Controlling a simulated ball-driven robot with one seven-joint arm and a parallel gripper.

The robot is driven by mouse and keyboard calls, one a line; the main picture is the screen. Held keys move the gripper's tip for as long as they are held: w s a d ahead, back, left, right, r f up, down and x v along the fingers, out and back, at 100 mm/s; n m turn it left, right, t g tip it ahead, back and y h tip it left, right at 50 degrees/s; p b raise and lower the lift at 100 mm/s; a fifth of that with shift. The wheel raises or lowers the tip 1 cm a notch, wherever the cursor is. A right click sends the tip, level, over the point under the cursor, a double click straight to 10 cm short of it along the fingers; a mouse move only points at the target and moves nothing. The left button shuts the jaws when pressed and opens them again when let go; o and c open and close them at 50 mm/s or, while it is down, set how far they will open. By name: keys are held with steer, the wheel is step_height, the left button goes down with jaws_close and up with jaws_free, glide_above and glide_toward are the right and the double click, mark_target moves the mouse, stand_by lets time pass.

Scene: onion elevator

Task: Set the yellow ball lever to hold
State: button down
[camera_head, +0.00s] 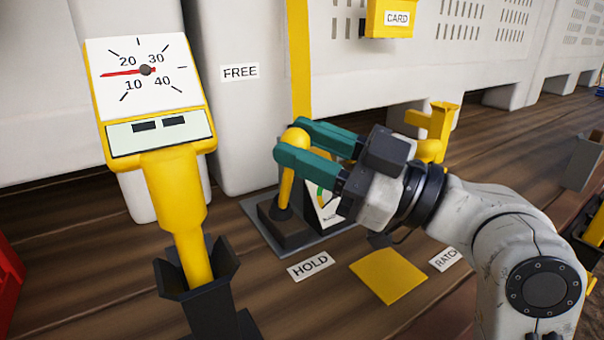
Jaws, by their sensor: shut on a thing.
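The yellow ball lever (286,187) stands on a dark base plate (256,228) at the centre, with its ball top near the fingers. The lever is close to upright, with its foot in a dark block. My gripper (290,148) reaches in from the right with its teal fingers closed around the ball top. A HOLD label (310,265) lies on the floor in front of the base, and a FREE label (240,72) is on the white wall behind. A dial plate beside the lever is partly hidden by my gripper.
A yellow gauge post (178,200) stands left of the lever in a dark holder. A yellow square (388,275) and a partly hidden label (443,259) lie on the plank floor to the right. A yellow CARD box (390,18) is on the back wall.

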steer(key=shift+s+d+f+n+y+b, duration=0.4)
steer(key=shift+s+n+y+b, duration=0.1)
steer(key=shift+b, duration=1)
steer(key=c, duration=0.8)
jaws_free()
steer(key=shift+o, duration=0.2)
steer(key=s+d+f+b, duration=0.1)
steer(key=s+d, duration=0.4)
steer(key=d, duration=0.9)
